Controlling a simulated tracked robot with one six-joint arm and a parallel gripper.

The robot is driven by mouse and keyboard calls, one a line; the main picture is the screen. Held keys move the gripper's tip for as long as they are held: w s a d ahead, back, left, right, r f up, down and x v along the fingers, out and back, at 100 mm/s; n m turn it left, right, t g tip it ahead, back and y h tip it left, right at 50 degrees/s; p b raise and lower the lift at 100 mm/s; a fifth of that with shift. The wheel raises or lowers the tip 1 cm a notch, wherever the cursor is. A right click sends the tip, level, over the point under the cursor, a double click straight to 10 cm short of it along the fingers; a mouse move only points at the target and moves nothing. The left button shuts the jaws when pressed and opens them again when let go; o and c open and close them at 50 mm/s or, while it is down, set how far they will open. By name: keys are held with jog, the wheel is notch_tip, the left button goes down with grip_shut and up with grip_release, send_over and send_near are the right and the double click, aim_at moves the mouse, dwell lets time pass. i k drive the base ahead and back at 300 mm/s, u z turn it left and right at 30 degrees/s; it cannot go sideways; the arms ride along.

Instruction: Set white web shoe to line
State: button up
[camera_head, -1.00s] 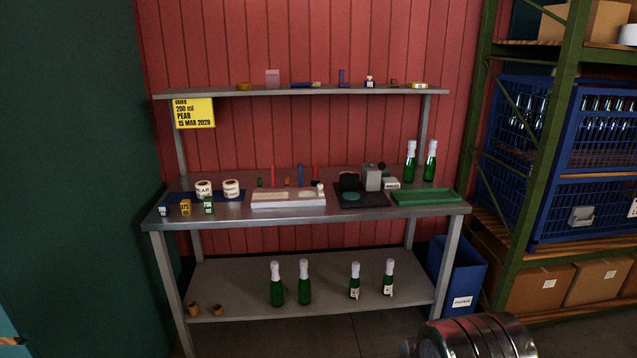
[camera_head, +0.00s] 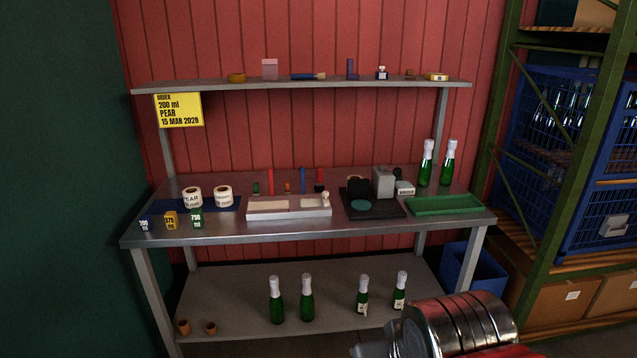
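A long white fixture (camera_head: 289,214) lies on the middle of the metal workbench (camera_head: 300,236), with a beige strip and a pale upright knob (camera_head: 326,199) at its right end. I cannot tell at this distance which part is the white web shoe, or where its line mark is. Two label rolls, a PEAR roll (camera_head: 192,198) and another roll (camera_head: 223,196), stand on a blue mat to the left. Part of my arm shows at the bottom right, well in front of the bench. My gripper is not in view.
Small blocks marked 200 (camera_head: 145,223), 375 (camera_head: 171,220) and 750 (camera_head: 197,218) stand at the bench's front left. A black device (camera_head: 372,203) and a green tray (camera_head: 444,206) are to the right. A yellow order sign (camera_head: 180,110) reads 200 ml, PEAR, 15 MAR 2028.

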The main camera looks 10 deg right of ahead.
aim_at(324, 201)
jog(key=u, duration=0.25)
jog(key=i, duration=2.3)
jog(key=u, duration=0.2)
